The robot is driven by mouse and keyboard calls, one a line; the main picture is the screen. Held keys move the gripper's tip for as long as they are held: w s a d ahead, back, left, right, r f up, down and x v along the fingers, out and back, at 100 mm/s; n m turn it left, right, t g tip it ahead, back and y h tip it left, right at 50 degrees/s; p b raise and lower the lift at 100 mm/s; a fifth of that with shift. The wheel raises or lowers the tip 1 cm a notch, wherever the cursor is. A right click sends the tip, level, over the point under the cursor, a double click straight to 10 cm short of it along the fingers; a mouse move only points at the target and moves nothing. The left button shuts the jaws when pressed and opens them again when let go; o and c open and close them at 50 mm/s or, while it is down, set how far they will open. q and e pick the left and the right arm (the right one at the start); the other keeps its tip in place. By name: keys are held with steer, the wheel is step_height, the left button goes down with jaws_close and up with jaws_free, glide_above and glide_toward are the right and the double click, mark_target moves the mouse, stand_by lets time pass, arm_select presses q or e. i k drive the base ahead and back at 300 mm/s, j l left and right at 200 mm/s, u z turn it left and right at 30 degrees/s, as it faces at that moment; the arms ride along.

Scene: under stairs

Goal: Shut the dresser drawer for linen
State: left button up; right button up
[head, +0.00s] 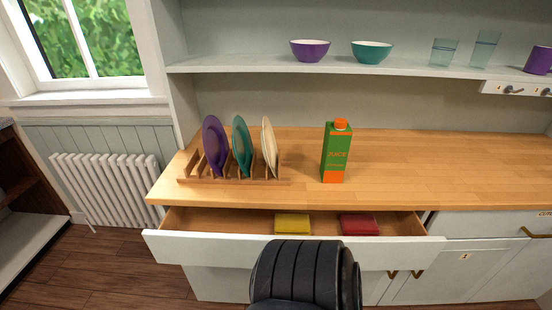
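The white dresser drawer (205,249) stands open below the wooden top, pulled out toward me. Its wooden inside shows a folded yellow cloth (292,224) and a folded dark red cloth (359,225) lying flat. A black ribbed shape at the bottom middle covers part of the drawer's front. Neither of my grippers shows in the head view.
On the wooden counter (400,170) stand a plate rack (230,181) with several plates and a green juice carton (336,152). Closed cupboard doors (440,277) are below. A white radiator (105,190) stands at the left. Floor is visible at the lower left.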

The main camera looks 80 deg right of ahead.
mark_target(236, 238)
steer(key=z, duration=2.25)
